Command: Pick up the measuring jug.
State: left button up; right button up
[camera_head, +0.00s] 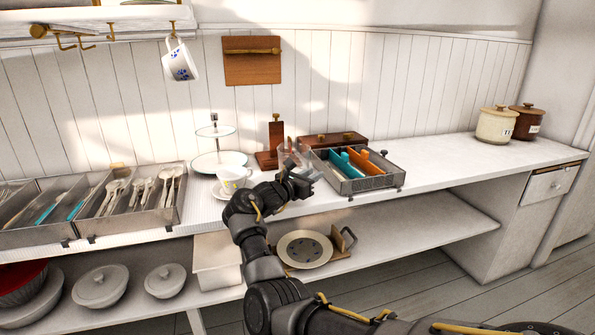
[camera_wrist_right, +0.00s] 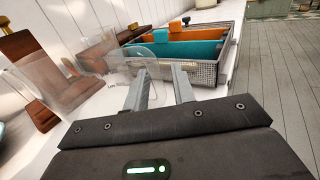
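The measuring jug is clear glass and hard to make out. It stands on the shelf top in the head view (camera_head: 287,155), just behind my right gripper (camera_head: 303,172). In the right wrist view the jug (camera_wrist_right: 88,88) is at the left, with its curved handle towards the fingers. My right gripper (camera_wrist_right: 161,72) is open, its two fingers apart. The left finger overlaps the handle side of the jug in the picture; I cannot tell whether they touch. My left gripper is not in view.
A grey mesh tray (camera_head: 370,183) with orange and teal dividers stands close to the right of the gripper. A cup (camera_head: 232,178) and a tiered stand (camera_head: 218,158) are to its left. Wooden pieces (camera_head: 268,157) stand behind.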

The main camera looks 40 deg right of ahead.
grip_shut()
jog(key=shift+r, duration=0.25)
